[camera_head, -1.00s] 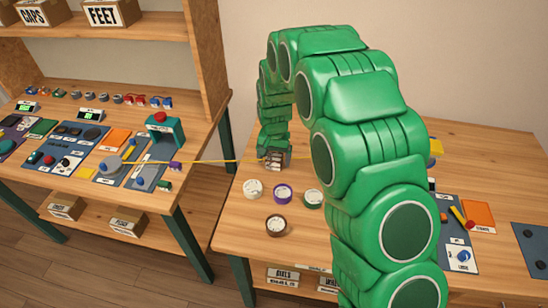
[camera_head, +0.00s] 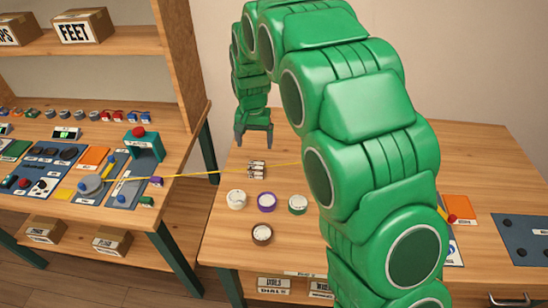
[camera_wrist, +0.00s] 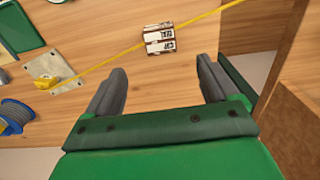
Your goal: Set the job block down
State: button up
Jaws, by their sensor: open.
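The job block (camera_head: 257,169) is a small dark block with white labels. It rests on the right-hand wooden table, behind the row of round pieces. In the wrist view the job block (camera_wrist: 159,39) shows lettered white faces and lies beyond my fingertips, apart from them. My gripper (camera_head: 254,142) is open and empty, behind and above the block in the head view. The wrist view shows its two dark fingers (camera_wrist: 162,68) spread wide with bare wood between them. A yellow cord (camera_head: 205,173) runs to the block; whether it passes over or behind it I cannot tell.
Round pieces with white, purple (camera_head: 267,202), green and brown rims stand in front of the block. The left workbench (camera_head: 20,185) holds mats, parts and a teal stand (camera_head: 145,146). A gap separates the two tables. My green arm hides much of the right table.

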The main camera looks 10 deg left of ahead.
jog(key=s+d+r, duration=0.6)
jog(key=s+d, duration=0.1)
jog(key=d, duration=0.2)
jog(key=s+d+r, duration=0.5)
jog(key=s+d, duration=0.3)
jog(key=d, duration=0.1)
jog(key=s+d+r+g, duration=0.1)
jog(key=s+d, duration=0.4)
jog(key=s, duration=0.7)
jog(key=s+d+r, duration=0.1)
jog(key=s+d, duration=0.4)
jog(key=s, duration=0.8)
jog(key=shift+g, duration=0.4)
jog(key=shift+r, duration=0.1)
